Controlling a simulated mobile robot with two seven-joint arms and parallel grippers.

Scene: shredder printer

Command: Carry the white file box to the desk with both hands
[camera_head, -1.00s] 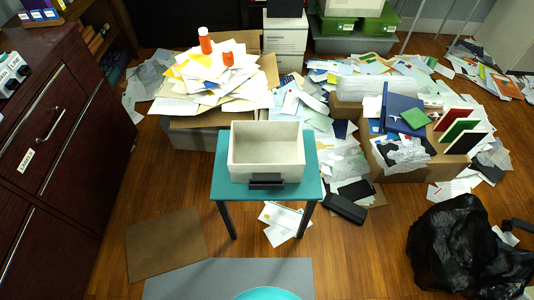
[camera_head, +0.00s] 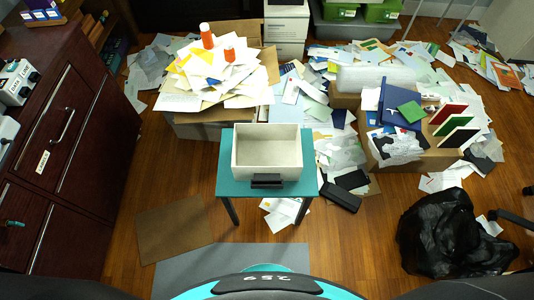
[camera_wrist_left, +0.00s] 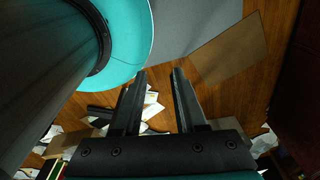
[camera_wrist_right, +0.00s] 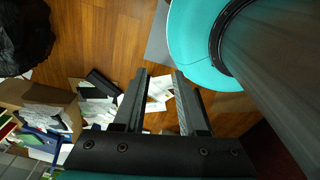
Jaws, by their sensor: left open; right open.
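The white file box (camera_head: 267,170) is empty and open at the top, with a dark handle (camera_head: 267,181) on its front side. It stands upright on a small teal table (camera_head: 228,190) with dark legs. My left gripper (camera_wrist_left: 158,72) is open and empty in the left wrist view, over the floor. My right gripper (camera_wrist_right: 160,74) is open and empty in the right wrist view, also over the floor. Neither gripper shows in the head view, and neither touches the box. I cannot tell which surface is the desk.
Paper heaps (camera_head: 215,80) fill boxes behind the table. A box with folders (camera_head: 410,155) stands at right, and a black bag (camera_head: 455,235) lies at front right. A dark cabinet (camera_head: 70,120) lines the left. A brown mat (camera_head: 172,228) and grey mat (camera_head: 290,252) lie on the floor in front.

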